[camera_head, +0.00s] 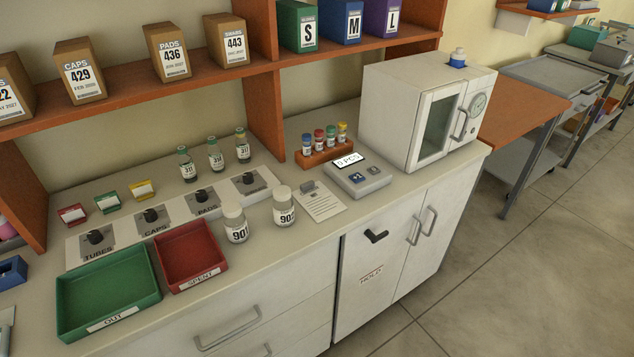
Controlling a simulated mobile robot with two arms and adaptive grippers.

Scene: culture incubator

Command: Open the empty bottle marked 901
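Two white-capped bottles with labels starting "90" stand upright on the counter, the left bottle (236,224) just right of the red tray and the right bottle (284,207) a little further right. The last digit on each label is hard to read, so I cannot tell which is 901 or whether both are. Both look pale, and both caps are on. I cannot tell from this view which one is empty. Neither of my grippers is in view.
A green OUT tray (62,296) and red SPENT tray (190,284) sit left of the bottles. Behind is a panel with black knobs (151,216) and several small vials (215,156). A paper sheet (322,205), counter device (358,178) and white incubator (390,100) stand right.

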